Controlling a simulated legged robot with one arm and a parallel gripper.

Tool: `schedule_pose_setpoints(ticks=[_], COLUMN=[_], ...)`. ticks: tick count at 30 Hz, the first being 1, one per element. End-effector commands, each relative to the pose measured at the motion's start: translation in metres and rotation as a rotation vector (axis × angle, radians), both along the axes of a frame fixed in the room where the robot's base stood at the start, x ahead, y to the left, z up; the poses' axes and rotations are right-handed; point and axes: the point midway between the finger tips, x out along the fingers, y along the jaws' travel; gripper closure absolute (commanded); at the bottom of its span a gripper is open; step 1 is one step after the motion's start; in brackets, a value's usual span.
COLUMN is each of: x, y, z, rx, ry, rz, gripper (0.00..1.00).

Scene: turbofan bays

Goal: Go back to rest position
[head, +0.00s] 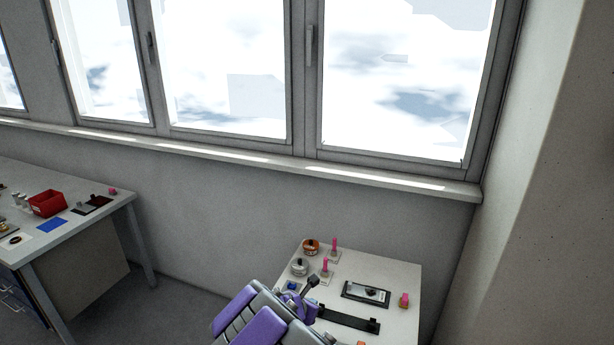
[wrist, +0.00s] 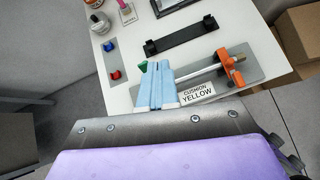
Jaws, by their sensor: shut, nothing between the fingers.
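My gripper (wrist: 154,70) shows in the wrist view as two light blue fingers held together, with nothing seen between them. It is over the front part of a small white table (wrist: 85,62), beside a plate with an orange clamp (wrist: 232,68). A label (wrist: 196,93) reading "CUSHION YELLOW" is just right of the fingers. A small green piece (wrist: 143,66) shows at the left fingertip; I cannot tell if they touch. In the head view my purple and grey arm reaches over the table (head: 398,272) and the fingers cannot be made out.
The table holds a black rail (wrist: 185,38), a red knob (wrist: 115,75), a blue knob (wrist: 108,46), jars and pink posts (head: 334,245). Cardboard boxes (wrist: 300,35) stand at the right. Another bench with a red bin (head: 47,203) is at the left; open floor lies between.

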Motion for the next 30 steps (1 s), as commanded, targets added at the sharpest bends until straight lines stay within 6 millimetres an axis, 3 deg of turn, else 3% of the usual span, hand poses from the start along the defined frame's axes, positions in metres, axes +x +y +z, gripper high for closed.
schedule_pose_setpoints(ticks=[1,6,12,15,22,26,30], x=[-0.002,-0.033,-0.101,-0.141,-0.243,-0.300,-0.358], y=[-0.026,-0.111,-0.185,-0.209,-0.233,-0.227,-0.207], z=[0.016,0.063,0.094,0.101,0.097,0.086,0.072], rx=[0.033,0.164,0.326,0.413,0.604,0.701,0.795], ry=[-0.042,-0.170,-0.291,-0.338,-0.393,-0.386,-0.345], rz=[-0.098,-0.468,-0.887,-1.087,-1.527,-1.762,-1.999], gripper=[1.00,1.00,1.00,1.00,1.00,1.00,1.00])
